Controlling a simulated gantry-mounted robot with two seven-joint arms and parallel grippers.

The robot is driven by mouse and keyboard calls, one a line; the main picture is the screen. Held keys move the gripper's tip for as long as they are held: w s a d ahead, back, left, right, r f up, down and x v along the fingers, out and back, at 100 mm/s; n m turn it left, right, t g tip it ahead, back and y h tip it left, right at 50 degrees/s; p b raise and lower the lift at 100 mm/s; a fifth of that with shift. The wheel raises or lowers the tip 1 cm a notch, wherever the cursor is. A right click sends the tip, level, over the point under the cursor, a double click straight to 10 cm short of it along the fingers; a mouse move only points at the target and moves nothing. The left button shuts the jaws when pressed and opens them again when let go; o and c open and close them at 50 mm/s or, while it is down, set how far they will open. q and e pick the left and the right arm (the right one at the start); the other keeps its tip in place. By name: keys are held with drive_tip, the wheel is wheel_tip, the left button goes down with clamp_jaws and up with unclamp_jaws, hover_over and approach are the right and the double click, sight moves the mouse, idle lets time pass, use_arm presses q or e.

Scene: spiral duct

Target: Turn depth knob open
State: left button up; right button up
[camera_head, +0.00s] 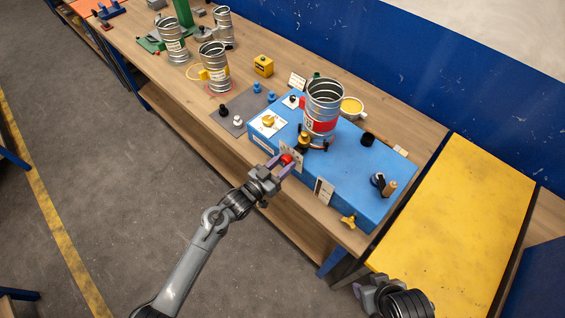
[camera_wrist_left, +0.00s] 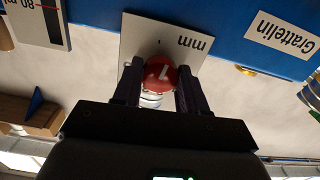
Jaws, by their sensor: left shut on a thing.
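The red knob (camera_head: 287,159) sits on the front face of the blue machine (camera_head: 348,172). In the left wrist view the knob (camera_wrist_left: 160,72) has a white mark on its face and stands before a pale plate (camera_wrist_left: 190,45) lettered "mm". My left gripper (camera_head: 283,164) is shut on the knob, one finger on each side. In the left wrist view the left gripper's fingers (camera_wrist_left: 158,84) flank it closely. My right gripper (camera_head: 370,288) is at the bottom right, away from the machine; its jaw state is unclear.
A spiral duct piece (camera_head: 323,100) with a red band stands on the machine. A yellow-topped table (camera_head: 465,215) stands to the right. The floor (camera_head: 120,190) at left is clear.

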use_arm(q)
drive_tip(key=shift+n, duration=1.1)
drive_tip(key=o, duration=1.1)
drive_tip(key=shift+c, duration=0.2)
drive_tip(key=shift+s, duration=0.1)
drive_tip(key=v, duration=1)
drive_tip(key=shift+s+a, duration=0.25)
drive_tip(key=shift+a, duration=0.05)
